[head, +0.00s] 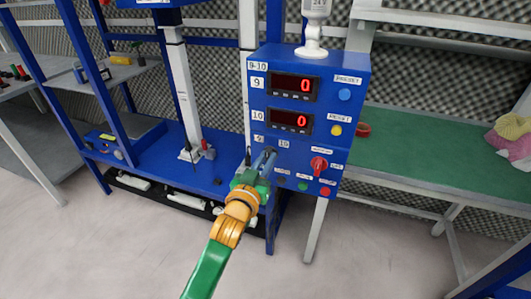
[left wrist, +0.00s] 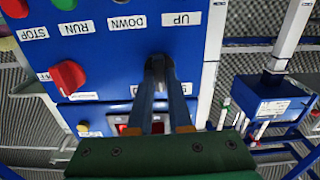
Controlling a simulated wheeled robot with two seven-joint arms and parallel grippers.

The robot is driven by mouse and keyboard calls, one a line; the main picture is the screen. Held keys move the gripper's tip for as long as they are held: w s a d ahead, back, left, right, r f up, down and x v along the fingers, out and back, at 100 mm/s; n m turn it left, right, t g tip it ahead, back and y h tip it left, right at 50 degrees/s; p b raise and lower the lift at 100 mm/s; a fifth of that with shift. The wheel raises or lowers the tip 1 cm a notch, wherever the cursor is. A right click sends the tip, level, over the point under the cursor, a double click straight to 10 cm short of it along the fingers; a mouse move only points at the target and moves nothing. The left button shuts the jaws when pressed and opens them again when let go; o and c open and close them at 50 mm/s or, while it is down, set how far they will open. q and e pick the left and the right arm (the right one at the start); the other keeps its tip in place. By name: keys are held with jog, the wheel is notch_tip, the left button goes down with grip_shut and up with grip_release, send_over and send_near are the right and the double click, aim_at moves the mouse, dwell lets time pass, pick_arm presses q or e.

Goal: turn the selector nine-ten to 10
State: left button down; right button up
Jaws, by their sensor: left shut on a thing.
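The blue control panel (head: 335,75) carries a selector under small "9" and "10" labels (head: 284,142). My left gripper (head: 268,156) is at the panel face and covers the selector in the head view. In the left wrist view, which is upside down, the fingers (left wrist: 158,80) reach to the panel and are shut on the dark selector knob (left wrist: 158,62). Which number the knob points to cannot be told. My right gripper is not in view.
A red rotary knob (head: 319,165) sits right of the selector, with a green button (head: 303,186) and a red button (head: 325,191) below. A green-topped table (head: 430,150) stands at right, a blue bench (head: 165,150) at left.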

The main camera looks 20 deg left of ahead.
pick_arm(q)
jog(key=m+p, duration=0.1)
jog(key=m, duration=0.2)
jog(key=shift+r+p, duration=0.1)
jog(key=shift+p, duration=0.2)
jog(key=shift+d+m+p, duration=0.1)
jog(key=shift+m+p, duration=0.35)
jog(key=shift+m, duration=1.35)
jog(key=c, duration=0.8)
grip_release()
jog(key=shift+c, duration=0.2)
jog(key=s, duration=0.7)
